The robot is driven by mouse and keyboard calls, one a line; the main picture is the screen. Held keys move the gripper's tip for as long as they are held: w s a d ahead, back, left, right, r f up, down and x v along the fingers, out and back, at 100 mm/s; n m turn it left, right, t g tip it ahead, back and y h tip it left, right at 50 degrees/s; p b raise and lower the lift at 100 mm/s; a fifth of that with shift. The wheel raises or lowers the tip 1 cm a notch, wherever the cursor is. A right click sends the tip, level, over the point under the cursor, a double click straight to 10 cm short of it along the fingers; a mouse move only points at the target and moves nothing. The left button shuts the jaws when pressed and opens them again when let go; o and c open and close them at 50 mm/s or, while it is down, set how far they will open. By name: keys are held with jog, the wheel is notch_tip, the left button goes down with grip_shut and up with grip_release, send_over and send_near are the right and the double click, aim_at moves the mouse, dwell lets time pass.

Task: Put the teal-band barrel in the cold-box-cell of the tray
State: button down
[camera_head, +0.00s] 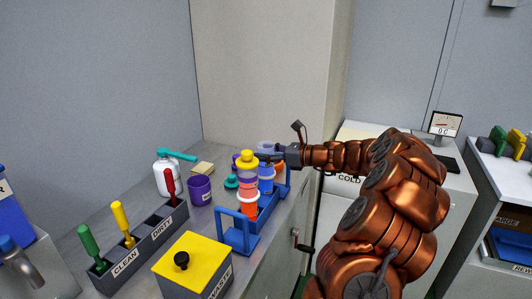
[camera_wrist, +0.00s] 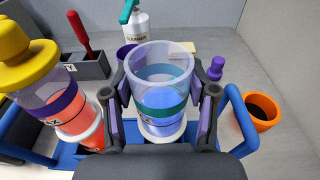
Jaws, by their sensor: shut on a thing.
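The teal-band barrel (camera_wrist: 161,92) is a clear open-topped cylinder with blue contents and a teal ring, upright in the wrist view. My gripper (camera_wrist: 163,100) is shut on it, one finger on each side; in the head view my gripper (camera_head: 272,157) reaches in from the right. The blue tray (camera_head: 237,229) with raised end handles lies below it on the bench. I cannot tell whether the barrel's base touches the tray. A second barrel (camera_wrist: 62,100), with a purple band, red contents and a yellow top, stands beside it at the left.
A white unit marked COLD (camera_head: 330,222) stands right of the bench. A yellow-topped WASTE box (camera_head: 195,258) and a grey CLEAN/DIRTY rack (camera_head: 140,250) stand in front and left. A purple cup (camera_head: 200,191) and a white cleaner bottle (camera_head: 167,179) stand behind. An orange cup (camera_wrist: 262,112) is right of the barrel.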

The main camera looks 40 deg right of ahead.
jog(key=shift+c, duration=1.6)
grip_release()
jog(key=shift+r, duration=0.1)
jog(key=b+v, duration=0.1)
jog(key=v, duration=1.1)
